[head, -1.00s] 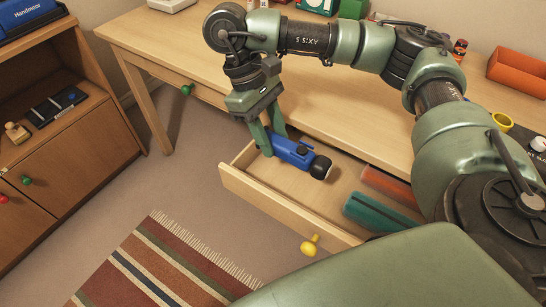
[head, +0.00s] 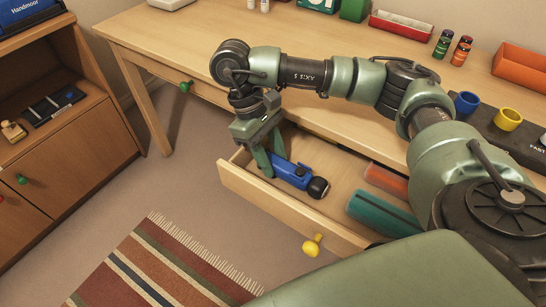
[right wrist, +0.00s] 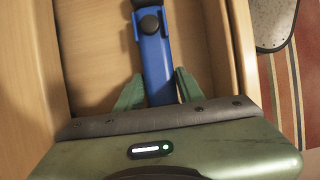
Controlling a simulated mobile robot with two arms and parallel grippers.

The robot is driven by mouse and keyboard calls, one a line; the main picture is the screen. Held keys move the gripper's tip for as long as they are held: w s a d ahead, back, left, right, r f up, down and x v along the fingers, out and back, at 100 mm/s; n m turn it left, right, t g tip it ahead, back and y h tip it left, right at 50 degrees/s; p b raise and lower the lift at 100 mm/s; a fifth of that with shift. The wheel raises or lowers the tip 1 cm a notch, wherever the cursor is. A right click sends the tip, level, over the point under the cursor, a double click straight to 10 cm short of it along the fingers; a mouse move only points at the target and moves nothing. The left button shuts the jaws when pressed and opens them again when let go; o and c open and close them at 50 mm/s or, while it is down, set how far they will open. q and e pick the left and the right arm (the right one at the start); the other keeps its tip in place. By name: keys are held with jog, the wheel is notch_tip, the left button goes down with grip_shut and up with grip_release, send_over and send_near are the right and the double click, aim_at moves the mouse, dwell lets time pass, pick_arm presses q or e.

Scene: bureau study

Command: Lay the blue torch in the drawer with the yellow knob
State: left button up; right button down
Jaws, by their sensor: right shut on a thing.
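The blue torch (head: 291,172) with a black head is inside the open drawer (head: 252,193), in its left part. The drawer has a yellow knob (head: 311,245) on its front. My right gripper (head: 271,172) is shut on the torch's tail end. In the right wrist view the torch (right wrist: 156,62) runs away from the green fingers (right wrist: 160,92), between the drawer's side walls. I cannot tell whether the torch touches the drawer floor. My left gripper is not in view.
A teal cylinder (head: 382,213) and an orange one (head: 386,183) lie in the drawer's right part. Another desk drawer has a green knob (head: 186,87). The desk top (head: 200,40) extends above the drawer. A striped rug (head: 160,265) lies on the floor.

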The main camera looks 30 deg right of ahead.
jog(key=c, duration=0.9)
grip_release()
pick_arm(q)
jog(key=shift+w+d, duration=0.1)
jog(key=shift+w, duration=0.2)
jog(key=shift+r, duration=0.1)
pick_arm(e)
jog(key=shift+r, duration=0.25)
jog(key=p+v, duration=0.2)
jog(key=v, duration=0.3)
jog(key=shift+w+r, duration=0.15)
jog(key=shift+r, duration=0.1)
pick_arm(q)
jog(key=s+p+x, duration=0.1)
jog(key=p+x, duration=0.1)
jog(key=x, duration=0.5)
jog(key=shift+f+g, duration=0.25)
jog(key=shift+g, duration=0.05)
pick_arm(e)
jog(key=shift+v, duration=3.05)
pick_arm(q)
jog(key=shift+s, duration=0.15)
